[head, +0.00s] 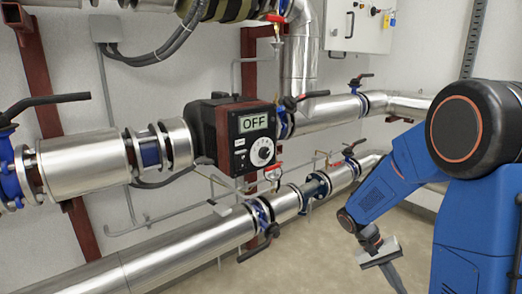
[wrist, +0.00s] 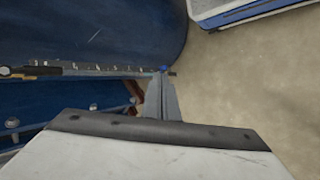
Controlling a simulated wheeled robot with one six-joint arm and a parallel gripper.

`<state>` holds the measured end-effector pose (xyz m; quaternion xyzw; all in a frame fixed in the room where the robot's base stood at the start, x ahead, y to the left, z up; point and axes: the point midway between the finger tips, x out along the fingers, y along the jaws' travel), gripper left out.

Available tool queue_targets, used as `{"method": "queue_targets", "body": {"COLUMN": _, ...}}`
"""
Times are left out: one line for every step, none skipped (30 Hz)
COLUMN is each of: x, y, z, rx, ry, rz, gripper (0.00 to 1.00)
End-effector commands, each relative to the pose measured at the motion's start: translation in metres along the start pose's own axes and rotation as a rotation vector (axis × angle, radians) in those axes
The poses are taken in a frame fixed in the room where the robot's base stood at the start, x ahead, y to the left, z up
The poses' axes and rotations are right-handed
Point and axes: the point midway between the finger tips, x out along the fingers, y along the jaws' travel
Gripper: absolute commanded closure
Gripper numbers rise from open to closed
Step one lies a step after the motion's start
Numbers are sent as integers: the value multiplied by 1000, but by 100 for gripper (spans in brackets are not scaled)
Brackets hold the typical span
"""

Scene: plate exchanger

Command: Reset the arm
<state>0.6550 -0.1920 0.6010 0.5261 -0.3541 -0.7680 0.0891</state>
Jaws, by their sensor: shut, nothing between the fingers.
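My gripper (head: 398,283) hangs at the lower right in the head view, at the end of my blue arm, with its fingers pointing down. It is in front of the right part of the lower pipe and apart from it, over the bare floor. In the wrist view my gripper (wrist: 163,85) shows its two grey fingers together, with nothing between them. The arm is bent, with its elbow up and its wrist low.
A pump with a display reading OFF (head: 252,124) sits on the upper pipe (head: 85,164). The lower pipe (head: 185,252) has valves with dark levers. A control cabinet (head: 357,24) hangs on the back wall. The floor (head: 330,265) near my gripper is clear.

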Motion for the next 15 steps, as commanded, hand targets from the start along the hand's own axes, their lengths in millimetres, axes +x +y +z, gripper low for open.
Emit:
{"method": "queue_targets", "body": {"x": -7, "y": 5, "z": 8, "rx": -2, "ry": 16, "rz": -31, "gripper": 100}}
{"method": "queue_targets", "body": {"x": -10, "y": 6, "z": 12, "rx": -6, "ry": 24, "rz": -49, "gripper": 100}}
{"method": "queue_targets", "body": {"x": -15, "y": 9, "z": 18, "rx": -12, "ry": 35, "rz": -72, "gripper": 100}}
{"method": "queue_targets", "body": {"x": -18, "y": 10, "z": 23, "rx": -16, "ry": 42, "rz": -89, "gripper": 100}}
{"method": "queue_targets", "body": {"x": -21, "y": 12, "z": 28, "rx": -20, "ry": 51, "rz": -105, "gripper": 100}}
{"method": "queue_targets", "body": {"x": -24, "y": 14, "z": 34, "rx": -26, "ry": 62, "rz": -128, "gripper": 100}}
{"method": "queue_targets", "body": {"x": -28, "y": 16, "z": 38, "rx": -31, "ry": 72, "rz": -145, "gripper": 100}}
{"method": "queue_targets", "body": {"x": -31, "y": 18, "z": 42, "rx": -35, "ry": 83, "rz": -162, "gripper": 100}}
{"method": "queue_targets", "body": {"x": -34, "y": 20, "z": 48, "rx": -42, "ry": 95, "rz": -184, "gripper": 100}}
{"method": "queue_targets", "body": {"x": -37, "y": 21, "z": 53, "rx": -46, "ry": 105, "rz": -200, "gripper": 100}}
{"method": "queue_targets", "body": {"x": -40, "y": 23, "z": 58, "rx": -52, "ry": 116, "rz": -216, "gripper": 100}}
{"method": "queue_targets", "body": {"x": -43, "y": 24, "z": 64, "rx": -57, "ry": 130, "rz": -238, "gripper": 100}}
{"method": "queue_targets", "body": {"x": -46, "y": 26, "z": 68, "rx": -63, "ry": 142, "rz": -254, "gripper": 100}}
{"method": "queue_targets", "body": {"x": -48, "y": 27, "z": 73, "rx": -67, "ry": 154, "rz": -271, "gripper": 100}}
{"method": "queue_targets", "body": {"x": -52, "y": 29, "z": 79, "rx": -75, "ry": 170, "rz": -291, "gripper": 100}}
